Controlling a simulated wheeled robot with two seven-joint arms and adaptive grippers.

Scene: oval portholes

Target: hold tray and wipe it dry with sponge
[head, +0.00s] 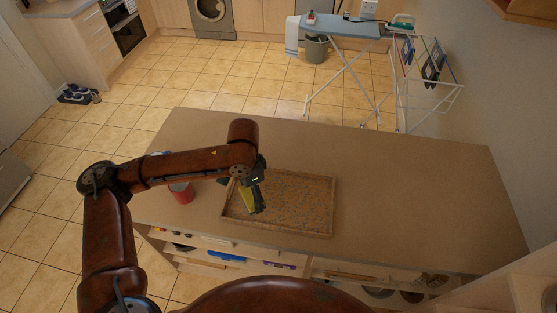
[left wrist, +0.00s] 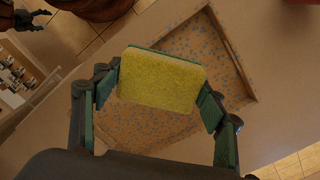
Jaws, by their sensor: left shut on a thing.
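The tray (head: 290,205) is a shallow brown rectangle with a raised rim, lying on the counter. Its floor is speckled with blue-grey spots, and it also shows in the left wrist view (left wrist: 245,75). My left gripper (head: 256,196) is above the tray's left part, shut on the sponge. The sponge (left wrist: 160,80) is yellow with a green layer, gripped at its two ends in the left wrist view. Whether it touches the tray floor I cannot tell.
A red can (head: 181,193) stands on the counter (head: 410,185) left of the tray, close under my left arm. The counter right of the tray is clear. Open shelves with several items (head: 225,256) lie below the near edge. An ironing board (head: 345,27) stands far behind.

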